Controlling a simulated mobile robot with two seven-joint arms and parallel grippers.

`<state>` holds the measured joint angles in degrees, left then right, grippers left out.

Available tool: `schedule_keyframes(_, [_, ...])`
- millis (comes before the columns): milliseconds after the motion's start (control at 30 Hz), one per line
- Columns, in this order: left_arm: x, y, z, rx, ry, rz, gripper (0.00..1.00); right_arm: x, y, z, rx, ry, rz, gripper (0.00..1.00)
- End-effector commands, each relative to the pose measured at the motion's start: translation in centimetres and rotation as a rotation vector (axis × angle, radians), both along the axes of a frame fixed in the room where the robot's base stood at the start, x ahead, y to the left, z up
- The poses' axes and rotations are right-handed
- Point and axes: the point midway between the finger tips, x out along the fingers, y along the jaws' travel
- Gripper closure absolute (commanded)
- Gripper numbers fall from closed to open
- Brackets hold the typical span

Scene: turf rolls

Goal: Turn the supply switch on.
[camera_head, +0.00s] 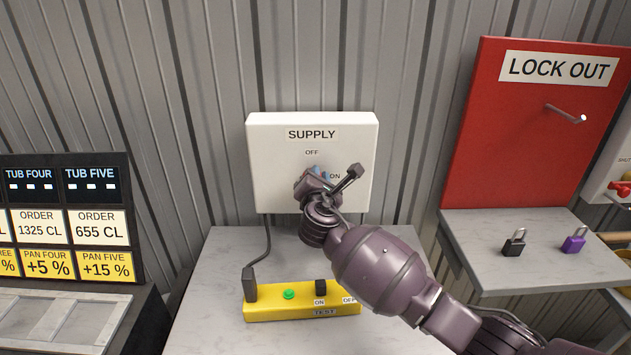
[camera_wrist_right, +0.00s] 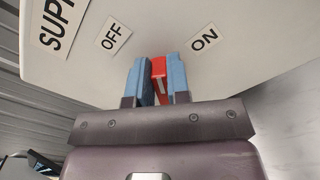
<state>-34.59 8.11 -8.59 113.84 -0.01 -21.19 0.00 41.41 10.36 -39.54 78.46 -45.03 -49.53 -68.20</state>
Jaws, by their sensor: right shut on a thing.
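The white supply box (camera_head: 268,175) is on the corrugated wall, with an OFF label (camera_head: 312,152) above the switch and an ON label (camera_head: 335,176) to its right. My right gripper (camera_head: 316,173) is at the middle of the box front. In the right wrist view its blue fingers are shut on the red switch handle (camera_wrist_right: 158,72), one on each side. There the handle lies between the OFF label (camera_wrist_right: 113,35) and the ON label (camera_wrist_right: 204,40); its exact setting is hard to tell. The gripper mostly hides the switch in the head view. My left gripper is out of view.
A yellow test strip (camera_head: 270,309) with a green button (camera_head: 289,294) and a black plug (camera_head: 250,284) lies on the grey table (camera_head: 225,262) below. A red lock out board (camera_head: 500,135) stands right, above black (camera_head: 514,245) and purple (camera_head: 574,242) padlocks.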

Motion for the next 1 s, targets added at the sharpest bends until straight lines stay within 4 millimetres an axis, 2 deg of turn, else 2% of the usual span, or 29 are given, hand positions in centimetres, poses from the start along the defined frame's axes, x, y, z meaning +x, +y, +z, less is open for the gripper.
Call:
schedule_keyframes(600, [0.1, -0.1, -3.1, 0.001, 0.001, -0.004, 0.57, -0.1, -0.6, -1.4, 0.584, 0.004, 0.000, 1.00])
schedule_keyframes(1000, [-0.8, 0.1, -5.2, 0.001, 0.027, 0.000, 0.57, 0.0, -0.8, -1.9, 0.853, 0.004, -0.002, 1.00])
